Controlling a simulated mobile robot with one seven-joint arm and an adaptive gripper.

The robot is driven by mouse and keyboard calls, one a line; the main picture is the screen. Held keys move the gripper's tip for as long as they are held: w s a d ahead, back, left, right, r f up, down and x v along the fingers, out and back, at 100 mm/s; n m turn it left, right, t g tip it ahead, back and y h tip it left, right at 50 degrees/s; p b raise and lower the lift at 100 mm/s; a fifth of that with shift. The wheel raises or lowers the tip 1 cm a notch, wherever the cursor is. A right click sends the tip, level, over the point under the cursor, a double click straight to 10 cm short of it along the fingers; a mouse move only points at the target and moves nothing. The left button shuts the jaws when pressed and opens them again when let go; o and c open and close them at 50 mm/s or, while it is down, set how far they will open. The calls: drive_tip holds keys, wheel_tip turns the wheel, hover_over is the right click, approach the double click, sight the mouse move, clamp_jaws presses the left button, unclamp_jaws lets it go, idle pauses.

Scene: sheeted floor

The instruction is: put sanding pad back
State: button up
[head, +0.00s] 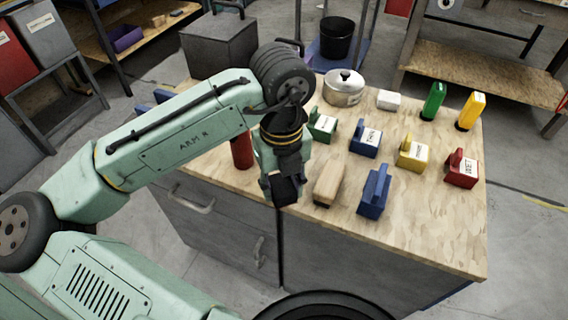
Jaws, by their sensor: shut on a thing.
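My gripper (284,180) hangs over the front edge of the wooden-topped workbench (430,235), pointing down. It is shut on a small dark block, seemingly the sanding pad (286,191); the fingers and the arm partly hide it. Small holders with white labels stand on the bench to the right of my gripper: green (322,125), blue (366,138), yellow (412,153) and red (461,168). Their lettering is too small to read surely. A pale wooden block (328,184) and an unlabelled blue block-shaped thing (374,193) stand nearer the front, just right of my gripper.
A red cylinder (242,152) stands left of my gripper, close to the arm. A lidded metal pot (343,88), a white box (388,100), a green bottle (433,101) and a yellow bottle (470,110) stand along the back. The bench's front right is clear.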

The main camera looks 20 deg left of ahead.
drive_tip(key=w, duration=0.2)
drive_tip(key=w+a, duration=0.1)
drive_tip(key=w, duration=0.3)
drive_tip(key=shift+a+f+p, duration=0.25)
drive_tip(key=shift+a+p, duration=0.1)
drive_tip(key=shift+p, duration=0.05)
drive_tip(key=shift+w+f, duration=0.15)
drive_tip(key=shift+f, duration=1.65)
drive_tip(key=shift+f, duration=0.1)
drive_tip(key=shift+f, duration=0.15)
drive_tip(key=o, duration=1.1)
wheel_tip(320, 180, up, 13)
drive_tip(key=shift+f, duration=0.2)
